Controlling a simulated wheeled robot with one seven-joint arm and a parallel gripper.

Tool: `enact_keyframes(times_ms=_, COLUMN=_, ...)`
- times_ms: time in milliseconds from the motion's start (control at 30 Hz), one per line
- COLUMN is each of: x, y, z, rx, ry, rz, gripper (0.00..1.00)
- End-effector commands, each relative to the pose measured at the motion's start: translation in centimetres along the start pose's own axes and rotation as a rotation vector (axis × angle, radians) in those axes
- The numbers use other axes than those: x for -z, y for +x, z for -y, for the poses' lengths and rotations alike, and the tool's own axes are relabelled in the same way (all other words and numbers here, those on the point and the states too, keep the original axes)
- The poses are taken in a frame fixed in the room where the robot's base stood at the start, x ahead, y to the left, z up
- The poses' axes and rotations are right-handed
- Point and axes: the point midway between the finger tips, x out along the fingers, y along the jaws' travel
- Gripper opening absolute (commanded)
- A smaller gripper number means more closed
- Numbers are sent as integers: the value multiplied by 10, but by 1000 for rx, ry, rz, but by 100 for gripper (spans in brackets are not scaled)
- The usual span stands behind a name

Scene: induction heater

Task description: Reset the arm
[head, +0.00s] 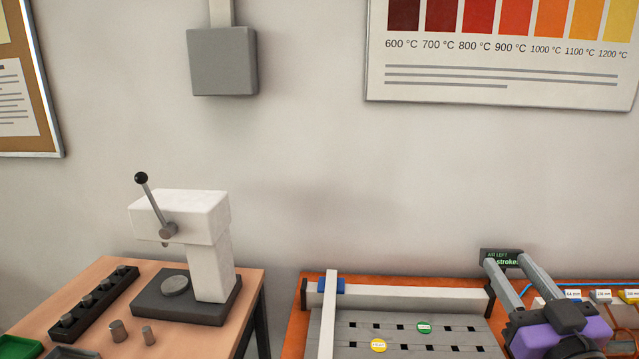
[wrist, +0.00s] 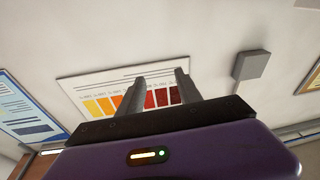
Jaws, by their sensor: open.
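My gripper (head: 507,263) is at the lower right of the head view, with its purple body and two grey fingers pointing up and toward the wall. It also shows in the wrist view (wrist: 160,77), where the two fingers stand apart with nothing between them. In that view the wall and an upside-down colour chart (wrist: 125,95) lie beyond the fingers. In the head view the gripper overlaps the right part of the orange bench (head: 294,340). A small dark display (head: 502,258) with green lettering shows beside the fingertips.
A white lever press (head: 208,240) stands on the left wooden table (head: 105,270), with a dark rack (head: 95,300) and small metal cylinders nearby. A grey slotted plate (head: 450,335) with a white rail lies on the orange bench. A grey box (head: 222,62) hangs on the wall.

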Motion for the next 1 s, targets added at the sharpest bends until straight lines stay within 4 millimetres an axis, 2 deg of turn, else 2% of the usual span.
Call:
enact_keyframes(times_ms=167, x=-7, y=-39, z=7, rx=-133, ry=185, rz=-89, gripper=42)
enact_keyframes(times_ms=433, x=-41, y=-120, z=24, rx=-286, ry=330, rz=-114, gripper=42)
enact_keyframes(times_ms=733, x=-80, y=-227, z=57, rx=-332, ry=330, rz=-14, gripper=42)
enact_keyframes(times_ms=1000, x=-105, y=-326, z=87, rx=-229, ry=218, rz=173, gripper=42)
